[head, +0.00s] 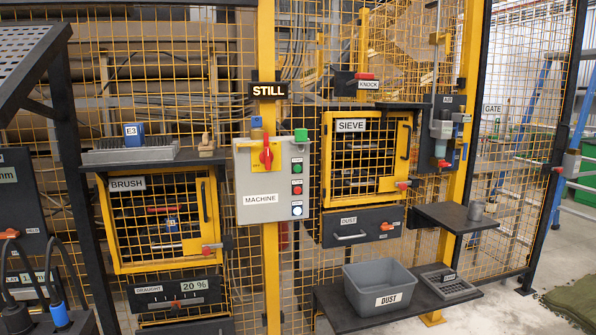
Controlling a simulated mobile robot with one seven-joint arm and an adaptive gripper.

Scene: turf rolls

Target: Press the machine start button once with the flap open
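The grey control box labelled MACHINE (246,215) hangs on a yellow post in the middle of the head view. Down its right side are a green button (297,168), a red button (297,190) and a white button (297,210); their small labels are unreadable. A sign above reads STILL (269,91). My gripper is not in view.
The BRUSH door (127,184) at left and SIEVE door (351,125) at right look shut. A DUST drawer (362,226) is below the sieve. A grey DUST bin (362,281) stands on a low shelf. A dark shelf (448,215) juts out at right. Mesh fencing surrounds everything.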

